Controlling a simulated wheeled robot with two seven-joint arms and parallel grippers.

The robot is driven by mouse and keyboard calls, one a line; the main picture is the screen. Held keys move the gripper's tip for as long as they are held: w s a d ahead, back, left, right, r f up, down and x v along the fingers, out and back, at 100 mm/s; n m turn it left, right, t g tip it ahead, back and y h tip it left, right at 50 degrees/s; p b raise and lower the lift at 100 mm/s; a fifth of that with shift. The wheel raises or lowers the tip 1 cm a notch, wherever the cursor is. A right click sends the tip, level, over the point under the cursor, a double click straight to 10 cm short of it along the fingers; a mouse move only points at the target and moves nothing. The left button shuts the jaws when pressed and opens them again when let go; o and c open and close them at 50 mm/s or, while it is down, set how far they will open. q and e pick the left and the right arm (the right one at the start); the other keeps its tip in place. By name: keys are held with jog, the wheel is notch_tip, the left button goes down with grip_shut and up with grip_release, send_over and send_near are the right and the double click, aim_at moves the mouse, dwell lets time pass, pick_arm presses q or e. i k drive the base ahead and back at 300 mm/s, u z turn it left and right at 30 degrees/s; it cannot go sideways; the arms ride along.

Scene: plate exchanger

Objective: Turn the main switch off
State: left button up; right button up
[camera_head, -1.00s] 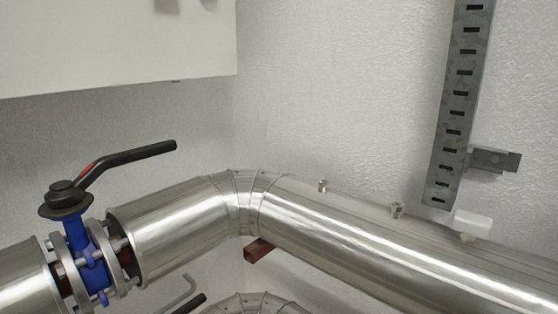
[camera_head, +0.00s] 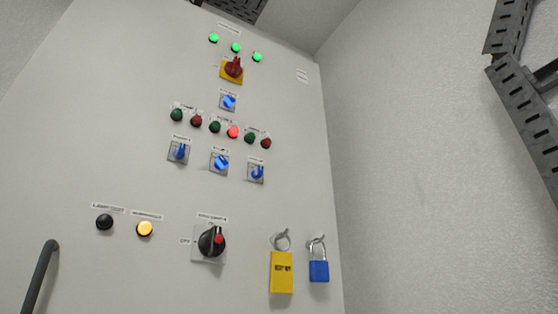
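A light grey control cabinet (camera_head: 110,130) fills the left and middle of the view, seen from below. Near its top is a red rotary switch on a yellow plate (camera_head: 232,69), its knob pointing roughly up. Lower down is a larger black rotary switch with a red mark (camera_head: 211,241) on a grey plate, its red part up and to the right. A small label that seems to read OFF sits at its left. The labels are too small to tell which one is the main switch. Neither gripper is in view.
Three green lamps (camera_head: 236,48) and a red lamp (camera_head: 233,132) are lit, with several blue selector knobs (camera_head: 221,163) nearby. A yellow lamp (camera_head: 145,229) is lit. A yellow tag (camera_head: 282,272) and blue padlock (camera_head: 319,271) hang at lower right. A dark curved bar (camera_head: 39,275) stands at lower left.

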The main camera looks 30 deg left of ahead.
aim_at(207, 246)
jog(key=z, duration=1.2)
jog(key=k, duration=1.05)
jog(key=u, duration=1.8)
